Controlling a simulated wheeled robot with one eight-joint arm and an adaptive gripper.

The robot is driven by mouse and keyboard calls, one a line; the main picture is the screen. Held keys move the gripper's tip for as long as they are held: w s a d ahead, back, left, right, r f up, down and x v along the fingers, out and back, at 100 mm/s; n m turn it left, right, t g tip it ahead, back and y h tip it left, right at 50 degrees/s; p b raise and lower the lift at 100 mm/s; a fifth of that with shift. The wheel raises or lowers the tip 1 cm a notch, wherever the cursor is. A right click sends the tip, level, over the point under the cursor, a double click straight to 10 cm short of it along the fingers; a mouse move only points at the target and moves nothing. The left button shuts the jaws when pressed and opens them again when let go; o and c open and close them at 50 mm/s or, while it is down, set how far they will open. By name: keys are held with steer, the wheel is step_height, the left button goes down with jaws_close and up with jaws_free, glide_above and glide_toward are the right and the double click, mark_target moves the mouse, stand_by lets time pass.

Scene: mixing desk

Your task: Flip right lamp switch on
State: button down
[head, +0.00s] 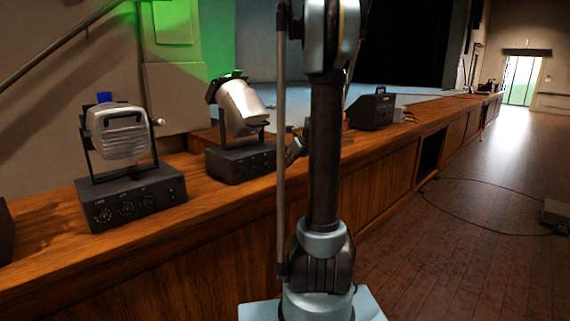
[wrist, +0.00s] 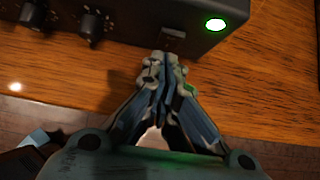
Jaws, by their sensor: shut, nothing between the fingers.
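The right lamp (head: 243,108) has a silver head on a dark control box (head: 240,162) that stands on the wooden ledge. In the wrist view, the box front (wrist: 130,18) shows knobs, a small dark switch (wrist: 173,34) and a round indicator (wrist: 215,24) glowing bright white-green. My gripper (wrist: 162,62) is shut and empty, with its fingertips just below the switch; I cannot tell whether they touch it. In the head view, my gripper (head: 294,150) is at the right end of the box, partly hidden behind my arm.
A second, similar lamp (head: 120,135) stands on its own box to the left. A black case (head: 371,110) stands farther along the wooden ledge (head: 400,142). A cable (head: 470,222) lies on the floor at the right, which is mostly clear.

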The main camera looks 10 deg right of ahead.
steer(key=s, duration=0.1)
steer(key=s+d, duration=0.1)
steer(key=shift+s+d+f, duration=0.15)
steer(key=shift+s+d, duration=0.15)
steer(key=shift+s, duration=0.05)
steer(key=s+f+v, duration=0.1)
steer(key=v, duration=0.8)
steer(key=shift+d+r, duration=0.15)
steer(key=shift+d, duration=0.35)
steer(key=shift+s, duration=0.15)
steer(key=s+a+f+n+g+h, duration=0.1)
steer(key=s+a+f+n+g, duration=0.1)
steer(key=s+a+n, duration=0.45)
steer(key=s+a+f+n+g+h, duration=0.1)
steer(key=s+a+f+n, duration=0.25)
steer(key=s+n, duration=0.65)
steer(key=s+f+n+h, duration=0.1)
steer(key=s+f+n, duration=0.3)
steer(key=s, duration=0.5)
steer(key=s+f+n+g+h, duration=0.1)
steer(key=s+f+n, duration=0.4)
steer(key=s+n, duration=0.4)
steer(key=shift+s+a+g+h, duration=0.2)
steer(key=shift+g+h, duration=0.1)
